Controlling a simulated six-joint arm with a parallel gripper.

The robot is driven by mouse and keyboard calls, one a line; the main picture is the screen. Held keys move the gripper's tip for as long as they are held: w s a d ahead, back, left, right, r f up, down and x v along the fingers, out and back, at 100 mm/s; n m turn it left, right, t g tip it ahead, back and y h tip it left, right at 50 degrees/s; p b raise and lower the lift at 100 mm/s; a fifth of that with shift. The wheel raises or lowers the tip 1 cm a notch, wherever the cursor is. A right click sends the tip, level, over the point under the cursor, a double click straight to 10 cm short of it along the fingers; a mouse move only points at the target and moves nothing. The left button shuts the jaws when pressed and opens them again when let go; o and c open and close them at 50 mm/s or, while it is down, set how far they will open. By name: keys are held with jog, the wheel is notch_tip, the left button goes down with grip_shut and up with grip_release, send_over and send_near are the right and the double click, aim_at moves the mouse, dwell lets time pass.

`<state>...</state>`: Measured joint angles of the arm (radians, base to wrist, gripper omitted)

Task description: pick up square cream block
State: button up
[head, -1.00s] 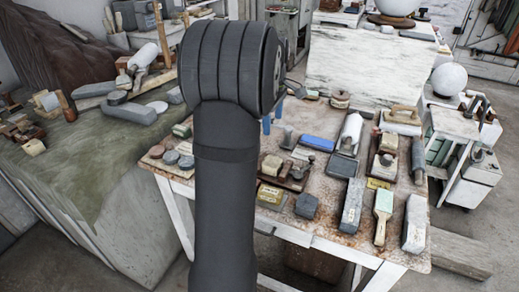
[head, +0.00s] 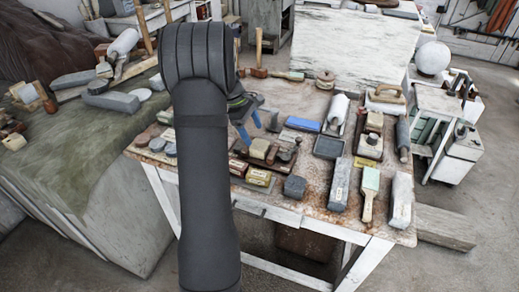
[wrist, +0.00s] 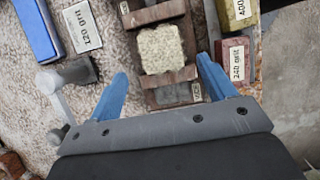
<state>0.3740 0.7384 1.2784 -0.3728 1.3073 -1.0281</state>
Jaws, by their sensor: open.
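The square cream block (head: 260,147) is pale and speckled and rests in a dark brown wooden holder (head: 285,170) on the worn table. In the wrist view the cream block (wrist: 162,49) lies just ahead of my fingertips, between two wooden bars. My gripper (head: 254,135) has blue fingers and is open and empty, above and beside the block at its left end in the head view. In the wrist view my gripper (wrist: 163,69) has one finger on each side of the block's line, apart from it. The exact height above the block cannot be told.
Close by are a red 240 grit block (wrist: 235,58), a yellow block (wrist: 240,12), a blue block (wrist: 38,30) and a small grey block (wrist: 78,70). Rusty tabletop shows in between.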

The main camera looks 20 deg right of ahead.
aim_at(260, 145)
jog(key=shift+x, duration=3.35)
jog(key=shift+s, duration=0.2)
jog(key=c, duration=1.3)
jog(key=shift+o, duration=0.2)
jog(key=shift+r, duration=0.1)
